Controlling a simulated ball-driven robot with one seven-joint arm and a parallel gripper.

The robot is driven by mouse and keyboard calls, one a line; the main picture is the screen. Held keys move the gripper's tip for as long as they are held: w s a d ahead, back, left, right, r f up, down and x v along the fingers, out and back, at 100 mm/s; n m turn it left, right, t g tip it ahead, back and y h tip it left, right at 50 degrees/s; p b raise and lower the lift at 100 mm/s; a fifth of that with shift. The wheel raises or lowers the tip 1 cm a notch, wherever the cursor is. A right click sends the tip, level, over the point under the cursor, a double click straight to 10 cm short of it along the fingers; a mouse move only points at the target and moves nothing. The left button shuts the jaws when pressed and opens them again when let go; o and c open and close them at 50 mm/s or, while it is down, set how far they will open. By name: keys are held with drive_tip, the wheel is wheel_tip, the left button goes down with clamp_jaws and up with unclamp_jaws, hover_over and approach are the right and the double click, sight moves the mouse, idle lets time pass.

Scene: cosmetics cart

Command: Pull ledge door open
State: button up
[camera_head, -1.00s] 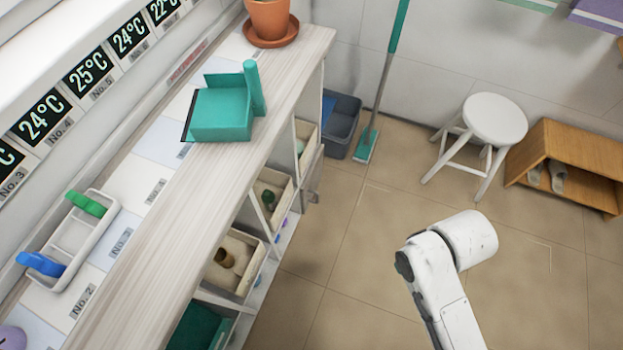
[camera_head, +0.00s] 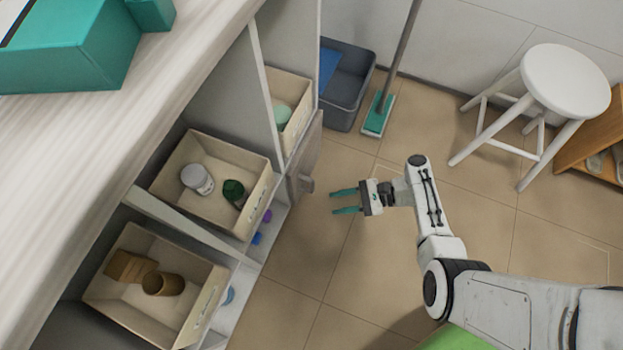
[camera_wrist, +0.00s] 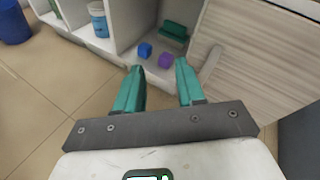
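The ledge door (camera_head: 305,158) is a pale wood panel at the end of the shelf unit, seen nearly edge-on from above. It stands partly ajar; its handle (camera_head: 307,184) sticks out toward my gripper. In the wrist view the door (camera_wrist: 255,55) fills the upper right, with its bar handle (camera_wrist: 210,62) just right of my fingers. My gripper (camera_head: 334,201) has two teal fingers, spread apart and empty, to the right of the handle with a gap. The fingers also show in the wrist view (camera_wrist: 158,68). The door's lower edge is partly hidden.
The open compartment (camera_wrist: 155,45) beside the door holds small blue and purple items. Beige bins (camera_head: 205,290) sit in the shelf unit. A grey bucket (camera_head: 350,105), a mop head (camera_head: 378,115) and a white stool (camera_head: 565,80) stand farther back. The tiled floor around my gripper is clear.

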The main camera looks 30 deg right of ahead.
sight(312, 183)
drive_tip(key=w+d+f+m+t+b, duration=0.3)
drive_tip(key=d+f+m+t+b, duration=0.2)
drive_tip(key=m+t, duration=0.15)
drive_tip(key=shift+m+g, duration=0.25)
drive_tip(key=shift+g, duration=0.2)
drive_tip(key=b+x, duration=0.1)
drive_tip(key=x, duration=1)
drive_tip(key=shift+w+r, duration=0.1)
drive_tip(key=shift+w, duration=0.05)
drive_tip(key=shift+c, duration=0.5)
clamp_jaws()
